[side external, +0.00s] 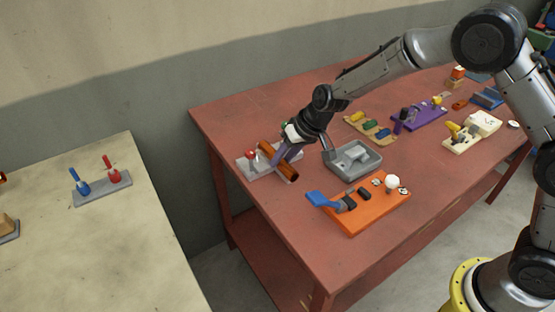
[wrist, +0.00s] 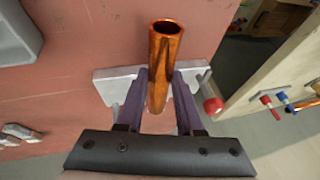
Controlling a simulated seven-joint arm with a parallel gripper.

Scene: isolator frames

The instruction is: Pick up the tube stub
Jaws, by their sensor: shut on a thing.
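The tube stub is a short copper-coloured pipe with an open end. In the side external view the tube stub (side external: 288,171) lies slanted across a light grey plate (side external: 252,168), its middle hidden by the fingers. In the wrist view the tube stub (wrist: 163,50) stands between the two purple-grey fingers, open end toward the top. My gripper (side external: 283,153) is shut on it, and the gripper (wrist: 161,85) shows a finger on each side of the pipe. The plate (wrist: 112,86) is behind it. I cannot tell whether the tube touches the plate.
A red knob (side external: 251,154) stands on the plate close by the tube. A grey tray (side external: 347,175) is just right of my gripper. An orange board (side external: 376,212) with a blue lever is in front. The red table's (side external: 215,121) left edge is near.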

